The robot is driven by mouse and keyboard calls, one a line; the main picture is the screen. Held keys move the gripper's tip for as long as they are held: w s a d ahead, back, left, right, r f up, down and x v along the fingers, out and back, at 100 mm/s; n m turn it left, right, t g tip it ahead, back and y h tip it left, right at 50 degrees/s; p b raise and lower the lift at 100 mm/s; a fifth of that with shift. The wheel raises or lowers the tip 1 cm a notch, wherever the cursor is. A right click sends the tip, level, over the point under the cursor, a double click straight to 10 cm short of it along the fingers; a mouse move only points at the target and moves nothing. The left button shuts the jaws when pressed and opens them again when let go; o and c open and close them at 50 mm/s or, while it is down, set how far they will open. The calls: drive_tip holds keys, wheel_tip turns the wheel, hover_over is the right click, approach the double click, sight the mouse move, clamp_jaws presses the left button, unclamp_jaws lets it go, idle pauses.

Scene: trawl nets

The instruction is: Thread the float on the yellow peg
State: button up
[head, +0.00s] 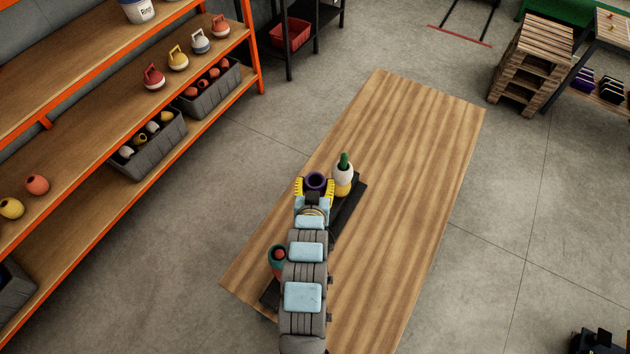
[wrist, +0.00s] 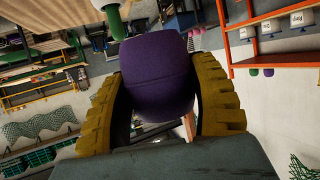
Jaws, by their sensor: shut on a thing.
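My gripper (head: 315,185) has its yellow fingers closed around a purple float (head: 316,181), above the far half of the table. In the wrist view the purple float (wrist: 158,75) fills the space between both fingers. A black base (head: 347,212) lies on the table, partly hidden by my arm. At its far end, to the right of the gripper, a green peg (head: 344,159) stands up through a white float (head: 343,173) with a yellow one (head: 342,189) under it. A teal and red float (head: 277,258) is at the near end. I cannot make out the yellow peg.
The wooden table (head: 400,150) is bare beyond and right of the base. An orange shelf rack (head: 215,75) on the left holds floats and grey bins (head: 150,145). Stacked pallets (head: 530,65) stand at the far right.

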drive_tip(key=shift+f+b, duration=1.55)
drive_tip(key=shift+f, duration=2.3)
drive_tip(key=o, duration=1.3)
drive_tip(key=shift+o, duration=0.2)
drive_tip(key=shift+s, duration=0.1)
drive_tip(key=v, duration=1.1)
drive_tip(key=shift+s+r, duration=0.15)
drive_tip(key=shift+s, duration=0.25)
